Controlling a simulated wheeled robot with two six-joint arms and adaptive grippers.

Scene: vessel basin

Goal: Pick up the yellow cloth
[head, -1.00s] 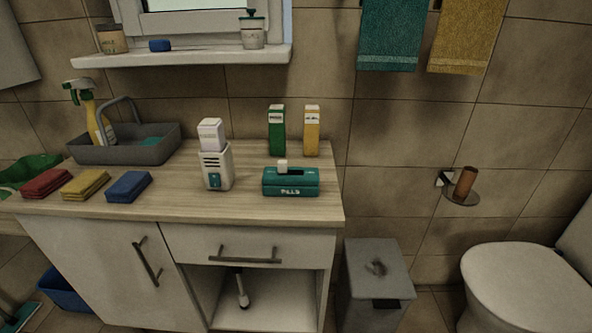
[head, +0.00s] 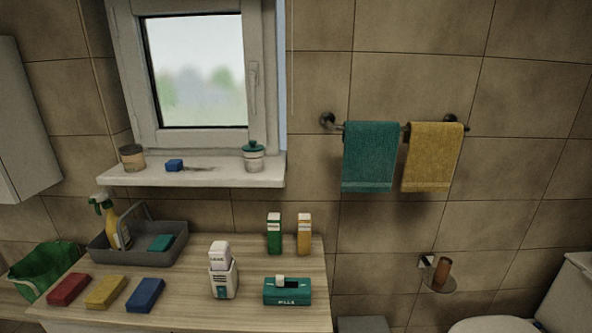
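The yellow cloth (head: 106,292) lies folded on the wooden counter (head: 195,308) at the lower left. It sits between a red cloth (head: 69,289) on its left and a blue cloth (head: 145,294) on its right, with small gaps between them. A yellow towel (head: 433,157) also hangs on the wall rail, right of a teal towel (head: 369,156). Neither of my grippers is in view.
A grey caddy (head: 140,246) with a spray bottle (head: 115,228) stands behind the cloths. A green basin (head: 42,271) is at the far left. A white dispenser (head: 223,280), a teal pill box (head: 287,291) and two upright cartons (head: 274,234) stand to the right.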

